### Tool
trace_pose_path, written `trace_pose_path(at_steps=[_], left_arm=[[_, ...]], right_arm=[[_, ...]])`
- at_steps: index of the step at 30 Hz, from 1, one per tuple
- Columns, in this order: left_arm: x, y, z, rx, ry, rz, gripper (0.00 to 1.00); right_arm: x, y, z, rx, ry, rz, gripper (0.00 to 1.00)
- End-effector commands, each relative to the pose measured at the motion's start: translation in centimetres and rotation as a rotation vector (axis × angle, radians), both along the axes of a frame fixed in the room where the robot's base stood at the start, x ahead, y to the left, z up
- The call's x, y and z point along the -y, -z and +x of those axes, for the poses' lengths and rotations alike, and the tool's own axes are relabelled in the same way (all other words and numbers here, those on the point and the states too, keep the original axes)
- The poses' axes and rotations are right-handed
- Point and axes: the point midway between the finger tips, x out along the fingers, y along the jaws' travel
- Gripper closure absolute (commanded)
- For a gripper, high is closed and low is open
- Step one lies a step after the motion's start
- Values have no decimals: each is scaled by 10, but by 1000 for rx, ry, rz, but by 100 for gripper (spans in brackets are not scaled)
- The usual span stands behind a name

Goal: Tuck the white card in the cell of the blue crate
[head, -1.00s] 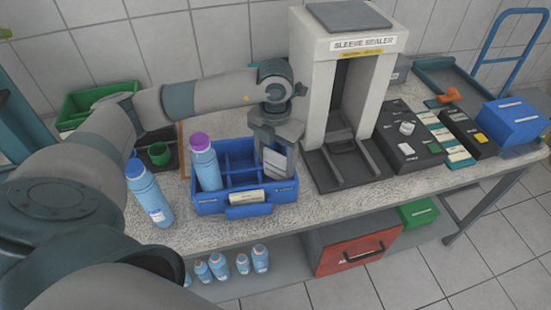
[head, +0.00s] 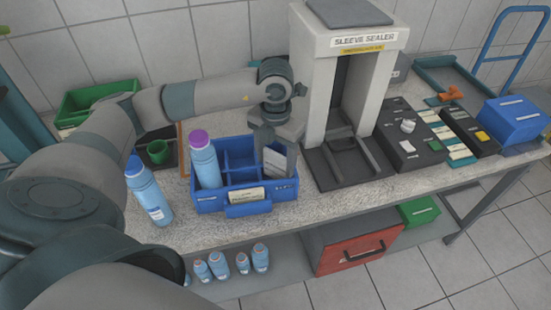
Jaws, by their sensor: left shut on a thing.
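The blue crate (head: 210,206) stands on the counter and is divided into cells. The white card (head: 274,164) is at the right cell of the crate, leaning a little, with its lower part hidden by the crate's front wall. My left gripper (head: 276,153) points down over that cell and is shut on the card. Whether the card touches the cell floor cannot be seen. My right gripper is not in view.
A purple-capped bottle (head: 205,162) stands in the crate's left cell. A blue-capped bottle (head: 149,194) stands left of the crate. The sleeve sealer (head: 309,100) rises close on the right. The middle cells look empty.

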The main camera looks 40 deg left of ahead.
Motion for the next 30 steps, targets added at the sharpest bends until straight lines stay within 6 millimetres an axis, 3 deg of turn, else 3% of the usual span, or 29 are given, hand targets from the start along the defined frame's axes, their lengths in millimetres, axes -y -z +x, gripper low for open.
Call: trace_pose_path(at_steps=[30], left_arm=[[0,-6,0,1,0,0,59]], right_arm=[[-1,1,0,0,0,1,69]])
